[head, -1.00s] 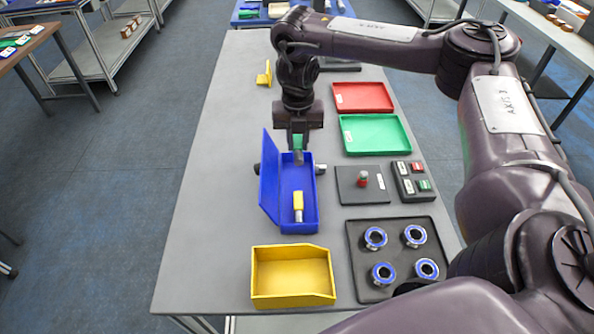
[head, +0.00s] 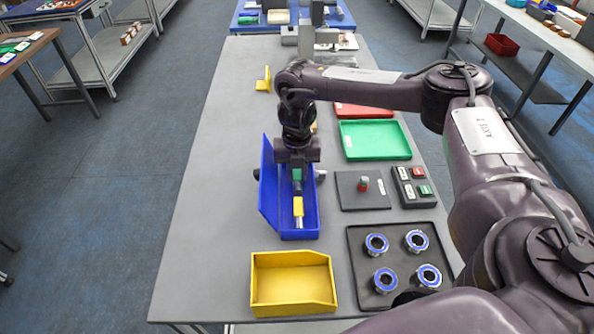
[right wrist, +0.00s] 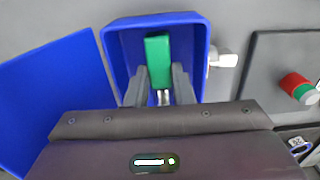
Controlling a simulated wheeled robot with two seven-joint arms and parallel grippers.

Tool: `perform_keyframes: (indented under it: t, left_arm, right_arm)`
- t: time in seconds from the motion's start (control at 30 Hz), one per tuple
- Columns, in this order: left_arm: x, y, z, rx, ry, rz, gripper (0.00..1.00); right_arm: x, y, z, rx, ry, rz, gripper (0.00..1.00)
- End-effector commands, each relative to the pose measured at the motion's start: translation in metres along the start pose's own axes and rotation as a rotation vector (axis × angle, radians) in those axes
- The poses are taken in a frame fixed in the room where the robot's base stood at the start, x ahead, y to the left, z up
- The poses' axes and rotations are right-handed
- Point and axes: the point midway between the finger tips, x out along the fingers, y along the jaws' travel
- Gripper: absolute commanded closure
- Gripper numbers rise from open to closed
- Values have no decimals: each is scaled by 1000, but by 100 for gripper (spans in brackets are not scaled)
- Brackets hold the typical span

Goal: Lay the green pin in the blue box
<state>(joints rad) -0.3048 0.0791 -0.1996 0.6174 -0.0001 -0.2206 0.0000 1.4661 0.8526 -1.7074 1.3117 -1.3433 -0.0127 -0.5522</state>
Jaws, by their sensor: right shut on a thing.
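The blue box (head: 304,229) stands on the grey table with its lid open to the left; it also shows in the right wrist view (right wrist: 205,50). The green pin (right wrist: 158,58) has a green block end and a metal shank. My right gripper (right wrist: 160,88) is shut on the green pin, between its fingers, over the inside of the box. In the head view the gripper (head: 297,187) hides part of the box's far end. Whether the pin touches the box floor I cannot tell. A yellow pin (head: 298,207) lies in the near part of the box. My left gripper is not in view.
A yellow bin (head: 292,308) stands in front of the box. The table's left side is mostly clear.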

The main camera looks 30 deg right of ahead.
Motion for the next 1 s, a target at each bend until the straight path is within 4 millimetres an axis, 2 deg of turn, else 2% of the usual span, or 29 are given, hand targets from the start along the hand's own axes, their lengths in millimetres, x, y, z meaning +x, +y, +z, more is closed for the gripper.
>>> perform_keyframes:
  t: [0.13,0.17,0.3,0.57,0.73,0.87,1.0]
  left_arm:
    - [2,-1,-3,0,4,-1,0]
    - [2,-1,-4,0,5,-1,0]
    - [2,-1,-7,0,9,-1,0]
    - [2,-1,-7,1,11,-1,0]
    - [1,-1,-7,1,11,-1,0]
    - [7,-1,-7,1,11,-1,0]
    - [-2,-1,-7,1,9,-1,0]
  right_arm:
    - [5,0,0,0,0,1,100]
    - [5,0,0,0,0,1,76]
    - [5,0,0,0,0,0,58]
    - [4,0,0,0,0,0,57]
    - [-6,0,1,0,-2,1,57]
    - [-29,1,1,-1,-4,3,57]
    - [-67,1,1,-1,-6,2,57]
